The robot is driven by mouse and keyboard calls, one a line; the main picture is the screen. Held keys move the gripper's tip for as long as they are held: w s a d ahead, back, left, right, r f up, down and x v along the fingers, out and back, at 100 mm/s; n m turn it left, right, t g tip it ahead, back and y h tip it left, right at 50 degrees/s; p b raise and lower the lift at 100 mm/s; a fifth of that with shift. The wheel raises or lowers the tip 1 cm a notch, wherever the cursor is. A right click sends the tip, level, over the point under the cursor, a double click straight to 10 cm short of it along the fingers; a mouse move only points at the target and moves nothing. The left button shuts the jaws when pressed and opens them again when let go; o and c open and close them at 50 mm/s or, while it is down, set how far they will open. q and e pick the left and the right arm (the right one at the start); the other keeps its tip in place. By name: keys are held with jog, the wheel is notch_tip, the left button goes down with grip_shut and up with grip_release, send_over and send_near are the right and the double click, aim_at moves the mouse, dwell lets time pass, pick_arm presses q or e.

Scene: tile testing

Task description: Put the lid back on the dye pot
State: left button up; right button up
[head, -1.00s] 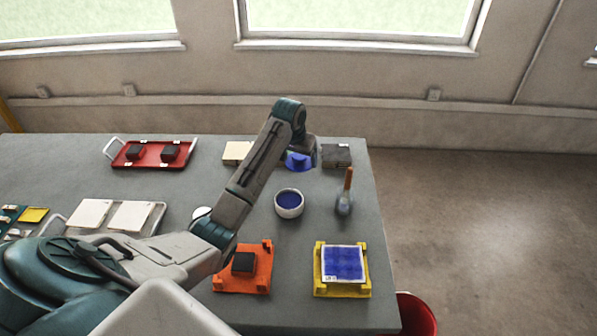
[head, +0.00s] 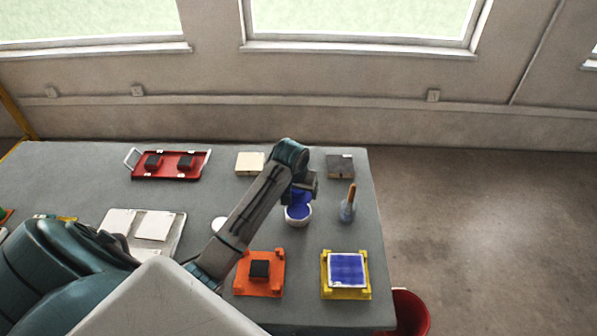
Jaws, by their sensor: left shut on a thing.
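The dye pot (head: 298,223) is a small white round pot with blue dye inside, standing upright on the grey table. My left gripper (head: 303,188) is shut on the blue lid (head: 299,197). It holds the lid at the pot's far side, overlapping the far rim in the head view. Blue dye still shows at the near part of the opening. The gripper and wrist hide part of the lid, and I cannot tell whether the lid touches the rim. My right gripper is not in view.
A brush with an orange handle (head: 351,194) stands right of the pot. An orange fixture (head: 245,284) and a yellow fixture with a blue tile (head: 347,269) lie nearer. A red tray (head: 172,176), a cream block (head: 250,162) and a grey block (head: 340,165) are farther back.

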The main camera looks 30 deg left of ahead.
pick_arm(q)
jog(key=shift+s+d+f, duration=0.1)
jog(key=shift+s+f, duration=0.1)
jog(key=shift+s, duration=0.05)
jog(key=shift+w+f+b, duration=0.1)
jog(key=shift+f+b, duration=0.25)
jog(key=shift+f, duration=2.65)
jog(key=shift+p, duration=0.35)
jog(key=shift+f, duration=0.15)
jog(key=o, duration=0.9)
